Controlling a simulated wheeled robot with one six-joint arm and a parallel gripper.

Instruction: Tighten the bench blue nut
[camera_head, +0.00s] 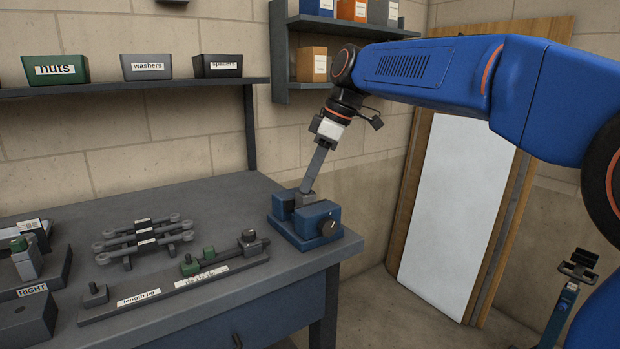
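My gripper (326,137) is above the right corner of the bench, pointing down. It appears shut on a long flat grey tool (315,171), likely a wrench, which slants down and slightly left. The tool's lower end meets a small grey block (308,198) between the jaws of a blue vise (321,216). I cannot tell whether the tool's end is around the piece there or only touching it. No separate blue nut can be made out; it may be hidden at the vise.
The grey bench (221,200) carries a rack of several wrenches (145,238), a long fixture board (130,306) with green and grey pieces, and a block marked RIGHT (32,293). Shelf bins (147,67) stand behind. Bare bench lies left of the vise.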

